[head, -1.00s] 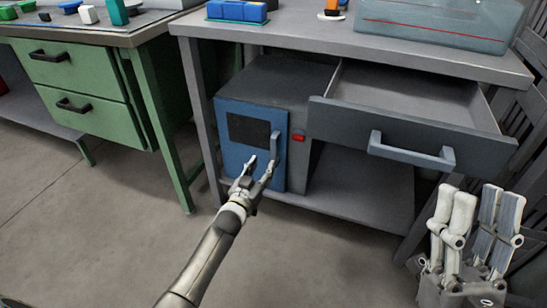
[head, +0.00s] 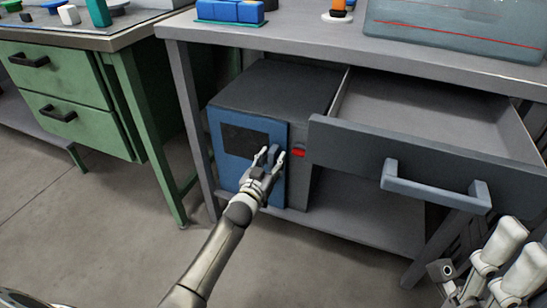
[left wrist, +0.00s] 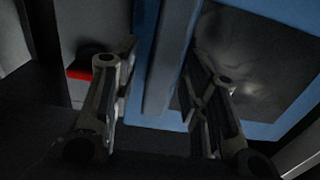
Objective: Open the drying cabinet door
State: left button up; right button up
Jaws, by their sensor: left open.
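The drying cabinet (head: 275,85) stands on the lower shelf under the grey workbench. Its blue door (head: 228,172) has a dark window and looks shut. My left gripper (head: 270,157) is at the right side of the door, its open fingers on either side of the vertical handle (head: 272,152). In the left wrist view the handle (left wrist: 172,60) runs between the two open fingers (left wrist: 155,90), with a gap visible on each side. My right gripper (head: 500,265) is at the lower right, partly cut off by the picture edge and away from the cabinet.
A grey drawer (head: 400,165) with a bar handle stands pulled out at the right of the cabinet, under the benchtop. A red button (head: 299,153) is beside the door. A green drawer bench (head: 75,90) is at the left. The floor before the cabinet is clear.

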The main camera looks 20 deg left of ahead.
pick_arm(q)
grip_shut()
jog(key=shift+s, duration=0.1)
dwell(0.4)
